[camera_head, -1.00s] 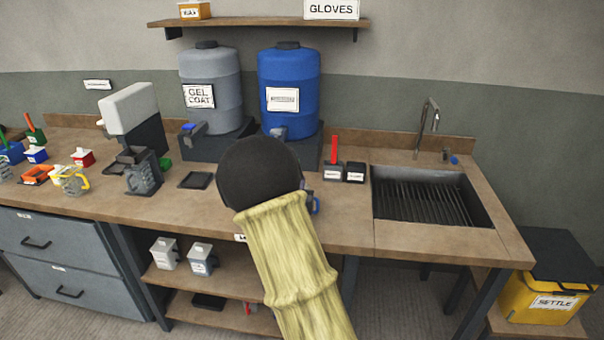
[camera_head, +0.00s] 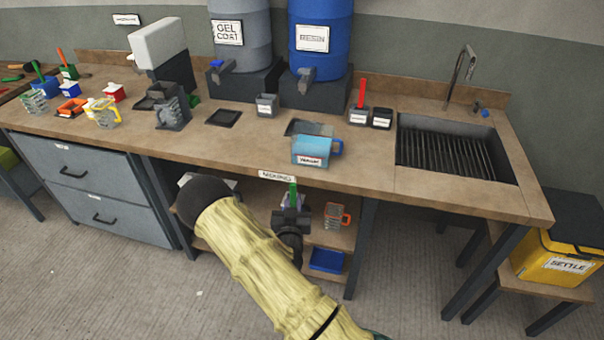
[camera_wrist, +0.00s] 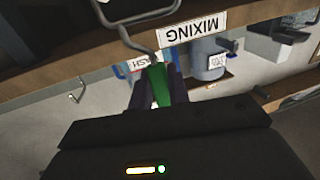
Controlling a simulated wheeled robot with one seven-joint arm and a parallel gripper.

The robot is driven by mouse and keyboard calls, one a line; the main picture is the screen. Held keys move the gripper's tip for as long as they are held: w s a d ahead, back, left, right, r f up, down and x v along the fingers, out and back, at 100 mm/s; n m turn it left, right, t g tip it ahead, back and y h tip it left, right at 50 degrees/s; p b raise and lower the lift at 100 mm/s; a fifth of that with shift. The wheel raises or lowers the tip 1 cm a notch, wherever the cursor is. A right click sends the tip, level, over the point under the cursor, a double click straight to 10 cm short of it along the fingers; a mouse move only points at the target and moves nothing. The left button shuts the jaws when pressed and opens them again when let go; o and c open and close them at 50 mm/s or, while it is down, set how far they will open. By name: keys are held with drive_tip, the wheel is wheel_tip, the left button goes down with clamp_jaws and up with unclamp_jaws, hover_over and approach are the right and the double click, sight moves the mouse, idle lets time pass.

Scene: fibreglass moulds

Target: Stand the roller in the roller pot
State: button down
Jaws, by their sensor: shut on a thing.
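My gripper (camera_head: 290,215) is shut on the green handle of the roller (camera_head: 292,190), in front of the bench's front edge by the MIXING label. In the wrist view the green handle (camera_wrist: 158,85) stands between the fingers, and a bent grey wire frame runs from it to the top left. The roller's far end is not clear in either view. Two small labelled pots stand on the bench left of the sink: a grey pot (camera_head: 358,118) with a red upright thing in it, and a dark pot (camera_head: 381,120). Their labels are too small to read, so I cannot tell which is the roller pot.
A blue jug (camera_head: 316,151) stands near the bench's front edge, above my gripper in the picture. A sink (camera_head: 450,150) is at the right. Lower shelves hold an orange-handled jug (camera_head: 336,216) and a blue tray (camera_head: 328,260). Bench top between jug and sink is clear.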

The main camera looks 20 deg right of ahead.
drive_tip(key=s+a+f+n+y, duration=0.2)
drive_tip(key=s+f+y, duration=0.1)
drive_tip(key=s+f, duration=0.2)
drive_tip(key=s+a+f+n+t+y, duration=0.1)
drive_tip(key=s+a+f+n+y, duration=0.1)
drive_tip(key=s+f, duration=0.3)
wheel_tip(320, 180, down, 2)
drive_tip(key=shift+a+f+n+y, duration=0.1)
drive_tip(key=shift+a+n+y, duration=0.3)
drive_tip(key=shift+y, duration=0.5)
drive_tip(key=shift+s, duration=0.1)
